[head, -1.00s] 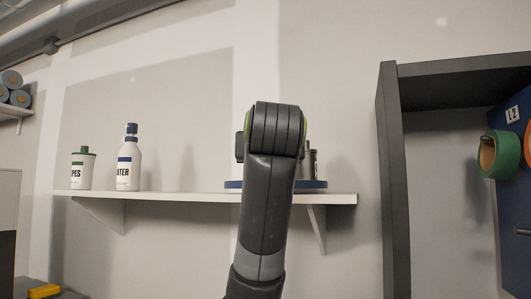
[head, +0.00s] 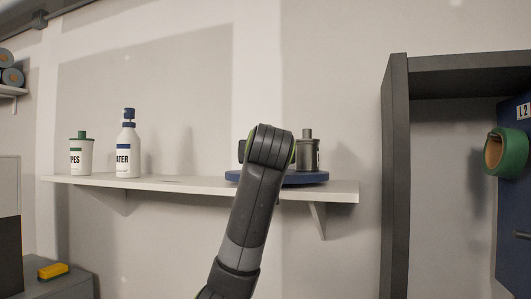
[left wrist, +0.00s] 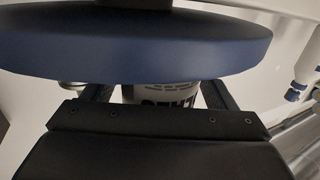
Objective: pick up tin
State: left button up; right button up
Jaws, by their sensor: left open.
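A pale container with dark upside-down lettering (left wrist: 160,93), which may be the tin, shows partly in the left wrist view. It stands against the blue round tray (left wrist: 140,50), and that view looks upside down. My left gripper (left wrist: 155,98) is open, with its dark fingers on either side of the container; contact cannot be told. In the head view my arm hides the gripper and this container. A dark grey container with a narrow neck (head: 308,150) stands on the blue tray (head: 305,178), just right of my arm. My right gripper is not in view.
The white shelf (head: 205,184) also holds a white bottle with blue bands (head: 128,150) and a white tub with a green lid (head: 80,155) at left. A dark grey cabinet frame (head: 397,180) stands at right, with a green roll (head: 507,152) beside it.

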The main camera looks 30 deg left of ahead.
pick_arm(q)
jog(key=shift+d, duration=0.1)
jog(key=shift+c, duration=0.6)
jog(key=c, duration=1.3)
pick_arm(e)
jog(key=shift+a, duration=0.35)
pick_arm(q)
jog(key=shift+r, duration=0.2)
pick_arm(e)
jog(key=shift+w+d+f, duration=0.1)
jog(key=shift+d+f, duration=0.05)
